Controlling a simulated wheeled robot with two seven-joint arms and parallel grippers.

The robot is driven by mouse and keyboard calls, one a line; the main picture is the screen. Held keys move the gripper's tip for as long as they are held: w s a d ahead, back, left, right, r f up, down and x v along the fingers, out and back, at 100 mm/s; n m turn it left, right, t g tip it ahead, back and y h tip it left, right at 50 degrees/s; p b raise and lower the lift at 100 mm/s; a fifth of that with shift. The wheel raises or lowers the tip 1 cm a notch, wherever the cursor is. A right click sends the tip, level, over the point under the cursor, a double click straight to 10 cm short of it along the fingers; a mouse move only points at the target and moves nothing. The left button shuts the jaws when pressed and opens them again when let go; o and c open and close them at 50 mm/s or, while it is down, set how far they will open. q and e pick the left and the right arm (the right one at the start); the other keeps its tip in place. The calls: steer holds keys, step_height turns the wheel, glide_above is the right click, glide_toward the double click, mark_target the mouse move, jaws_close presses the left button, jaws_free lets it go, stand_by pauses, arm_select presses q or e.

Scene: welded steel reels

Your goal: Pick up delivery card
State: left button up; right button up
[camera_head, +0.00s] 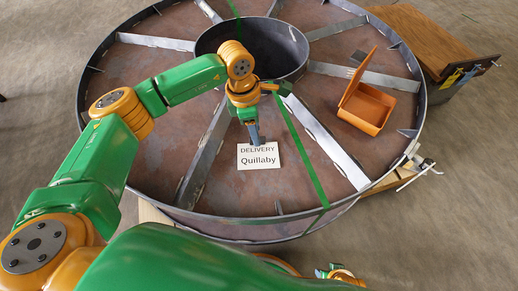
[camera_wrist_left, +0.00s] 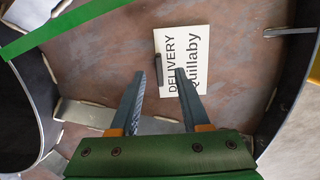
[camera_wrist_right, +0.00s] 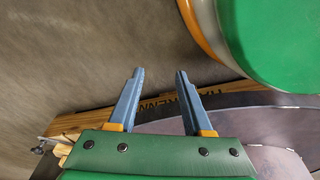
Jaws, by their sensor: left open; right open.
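The delivery card (camera_head: 258,162) is a white rectangle reading "DELIVERY Quillaby" on the rusty floor of the large steel reel. In the left wrist view the card (camera_wrist_left: 201,62) lies just beyond the fingers, with a small dark upright tab near its edge. My left gripper (camera_head: 254,138) is open above the card; its fingertips (camera_wrist_left: 160,74) appear on either side of the tab, overlapping the card in the picture. I cannot tell the exact height gap. My right gripper (camera_wrist_right: 158,72) is open and empty, outside the reel's front rim.
The steel reel (camera_head: 207,150) has radial steel ribs, a raised outer rim and a central hub (camera_head: 285,65). An open orange box (camera_head: 366,110) stands in the right section. A green strap (camera_head: 297,146) crosses the reel. A wooden bench (camera_head: 420,40) stands at the back right.

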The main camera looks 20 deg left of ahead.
arm_select(q)
steer(key=shift+w+d+f, duration=0.1)
steer(key=shift+f, duration=0.85)
steer(key=shift+r, duration=0.1)
jaws_close()
steer(key=shift+r, duration=0.1)
